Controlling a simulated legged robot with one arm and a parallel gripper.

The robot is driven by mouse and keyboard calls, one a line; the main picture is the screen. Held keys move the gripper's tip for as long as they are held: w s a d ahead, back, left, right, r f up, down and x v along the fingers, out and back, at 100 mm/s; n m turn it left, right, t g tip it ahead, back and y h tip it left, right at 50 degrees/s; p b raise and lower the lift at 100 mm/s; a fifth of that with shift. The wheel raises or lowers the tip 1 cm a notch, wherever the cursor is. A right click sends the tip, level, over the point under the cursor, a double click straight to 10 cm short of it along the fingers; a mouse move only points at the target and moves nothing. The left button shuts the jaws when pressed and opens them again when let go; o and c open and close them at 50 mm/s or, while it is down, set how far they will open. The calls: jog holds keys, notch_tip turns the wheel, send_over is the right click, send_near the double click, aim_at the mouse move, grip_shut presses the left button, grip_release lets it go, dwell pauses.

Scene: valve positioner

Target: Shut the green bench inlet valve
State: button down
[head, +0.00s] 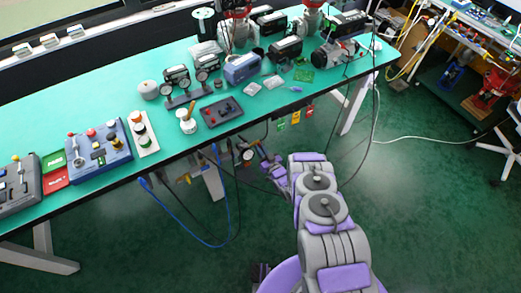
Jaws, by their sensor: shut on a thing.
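My gripper (256,147) is at the end of my purple and grey arm, just below the front edge of the bench. It is small here and shut on a part of the fittings under the bench edge, at the place of the green inlet valve. The valve's handle and its angle are hidden or too small to make out. A round white-faced gauge (248,155) sits right beside the gripper. The green-topped bench (60,112) runs across the picture above it.
Green (281,125), yellow (296,117) and red (309,110) tags hang from the bench edge, right of the gripper. A blue hose (226,205) loops below the bench on the left. Open green floor lies to the right.

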jog(key=shift+s+f+n, duration=0.15)
jog(key=shift+f+n, duration=0.1)
jog(key=shift+n, duration=0.35)
jog(key=c, duration=1.4)
grip_release()
jog(key=shift+c, duration=0.2)
jog(key=shift+o, duration=1.2)
jog(key=shift+r, duration=0.15)
jog(key=v, duration=1.7)
jog(key=shift+d, duration=0.15)
